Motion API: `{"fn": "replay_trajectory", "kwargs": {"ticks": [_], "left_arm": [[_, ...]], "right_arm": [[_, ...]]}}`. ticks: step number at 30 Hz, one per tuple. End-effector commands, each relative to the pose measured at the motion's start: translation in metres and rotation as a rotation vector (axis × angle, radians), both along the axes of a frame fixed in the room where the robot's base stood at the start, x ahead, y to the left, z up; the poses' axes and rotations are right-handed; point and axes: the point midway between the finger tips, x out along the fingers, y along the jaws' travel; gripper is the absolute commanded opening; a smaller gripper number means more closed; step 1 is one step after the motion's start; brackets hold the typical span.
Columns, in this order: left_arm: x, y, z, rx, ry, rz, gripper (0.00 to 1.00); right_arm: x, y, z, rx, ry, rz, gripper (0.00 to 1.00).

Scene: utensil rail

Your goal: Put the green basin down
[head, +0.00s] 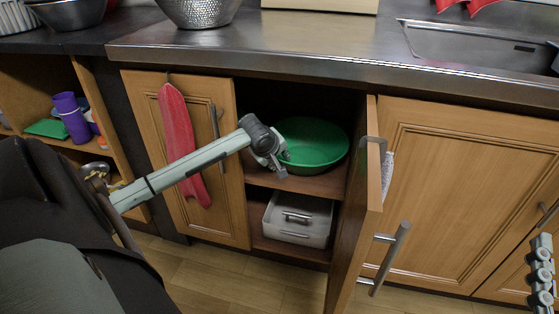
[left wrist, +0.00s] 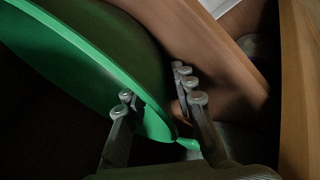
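The green basin (head: 315,143) is inside the open cupboard, over the upper shelf (head: 322,184); it looks to rest there, but its underside is partly hidden. My left gripper (head: 280,163) is at the basin's near left side. In the left wrist view, the basin (left wrist: 85,45) fills the upper left, and its rim runs down between the two spread fingers of my left gripper (left wrist: 155,105). The fingers stand wider apart than the rim is thick. Part of my right gripper (head: 541,272) shows at the right edge; its opening cannot be made out.
The open cupboard door (head: 358,215) stands right of the basin. A white lidded box (head: 298,220) is on the lower shelf. The steel counter (head: 300,45) overhangs the cupboard.

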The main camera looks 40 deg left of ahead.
Motion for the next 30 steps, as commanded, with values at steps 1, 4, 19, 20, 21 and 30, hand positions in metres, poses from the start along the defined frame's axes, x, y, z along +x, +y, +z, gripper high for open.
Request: {"fn": "replay_trajectory", "kwargs": {"ticks": [1, 4, 19, 20, 21, 30], "left_arm": [[0.0, 0.0, 0.0, 0.0, 0.0, 0.0, 0.26], [0.0, 0.0, 0.0, 0.0, 0.0, 0.0, 0.26], [-0.046, -0.018, 0.065, 0.004, 0.001, -0.003, 0.26], [-0.049, -0.019, 0.07, 0.005, 0.001, -0.004, 0.26], [-0.053, -0.022, 0.075, 0.003, 0.002, -0.004, 0.26], [-0.068, -0.028, 0.096, 0.0, 0.0, 0.0, 0.26]], "right_arm": [[0.0, 0.0, 0.0, 0.001, 0.0, 0.0, 0.4], [0.0, 0.0, 0.0, 0.001, 0.001, -0.001, 0.4], [0.012, -0.018, -0.053, -0.118, 0.241, -0.041, 0.4], [0.012, -0.019, -0.056, -0.125, 0.255, -0.045, 0.4], [0.012, -0.021, -0.06, -0.134, 0.273, -0.049, 0.4], [0.012, -0.028, -0.076, -0.165, 0.34, -0.061, 0.4]]}}
